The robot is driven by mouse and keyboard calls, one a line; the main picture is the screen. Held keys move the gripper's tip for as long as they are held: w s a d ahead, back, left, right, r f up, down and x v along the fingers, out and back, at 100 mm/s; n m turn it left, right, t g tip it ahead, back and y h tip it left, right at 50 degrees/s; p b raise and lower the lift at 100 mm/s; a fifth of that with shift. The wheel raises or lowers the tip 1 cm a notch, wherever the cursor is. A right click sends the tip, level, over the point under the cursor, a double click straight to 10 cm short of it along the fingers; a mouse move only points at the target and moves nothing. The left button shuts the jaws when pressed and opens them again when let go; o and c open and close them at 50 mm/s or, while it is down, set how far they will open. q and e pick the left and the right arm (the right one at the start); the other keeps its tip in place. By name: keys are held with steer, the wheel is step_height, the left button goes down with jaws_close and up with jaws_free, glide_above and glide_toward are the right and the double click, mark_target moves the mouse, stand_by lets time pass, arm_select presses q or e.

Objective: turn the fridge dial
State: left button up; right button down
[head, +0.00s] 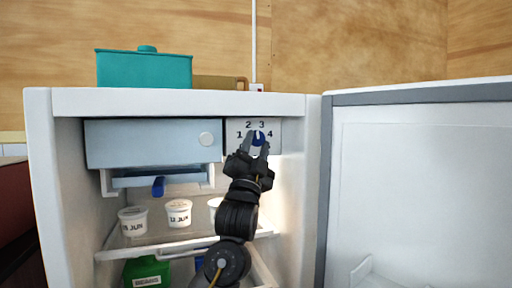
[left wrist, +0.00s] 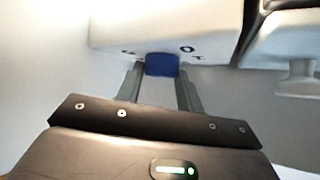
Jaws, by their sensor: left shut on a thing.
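The fridge dial (head: 259,138) is a small blue knob on a white panel (head: 273,128) marked 1 to 4, at the upper right inside the open fridge. My left gripper (head: 257,145) reaches up to it from below, with a finger on each side, and is shut on the dial. In the left wrist view the blue dial (left wrist: 161,65) sits between the tips of the two grey fingers of my left gripper (left wrist: 160,75). The dial's pointer is hidden, so its setting cannot be told. My right gripper is not in view.
The fridge door (head: 420,190) stands wide open at right. A grey-blue freezer compartment (head: 150,143) is left of the dial. White tubs (head: 179,213) stand on the shelf below, beside my arm. A green box (head: 146,271) is lower. A teal container (head: 144,69) sits on top.

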arm_select(q)
steer(key=shift+f, duration=0.1)
steer(key=o, duration=1)
steer(key=v, duration=1)
steer(key=shift+s+a+f, duration=0.1)
steer(key=shift+s+f, duration=0.15)
steer(key=shift+s, duration=0.05)
